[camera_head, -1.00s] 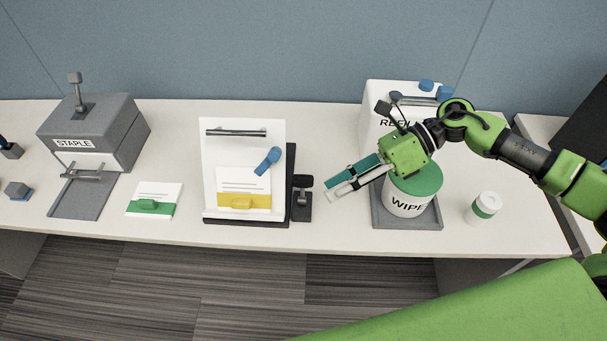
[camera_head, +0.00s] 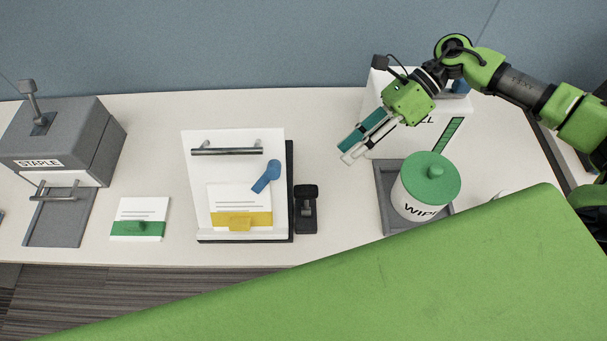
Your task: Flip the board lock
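The white board (camera_head: 194,180) stands tilted on a dark base at the middle of the table. It has a grey bar handle (camera_head: 227,151) near its top. A blue lever (camera_head: 267,177) sits on its right part, slanting up to the right. A white and yellow card (camera_head: 240,203) is on its lower half. My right gripper (camera_head: 349,151) is up and right of the board, clear of it and the lever. Its fingers look apart, with nothing between them. My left gripper is not in view.
A black clamp-like block (camera_head: 306,210) stands just right of the board. Further right are the WIPE canister (camera_head: 418,192) on a grey tray and a white REFILL box (camera_head: 420,140). At left are the STAPLE box (camera_head: 55,140) and a white-green card (camera_head: 139,219). My green body covers the lower right.

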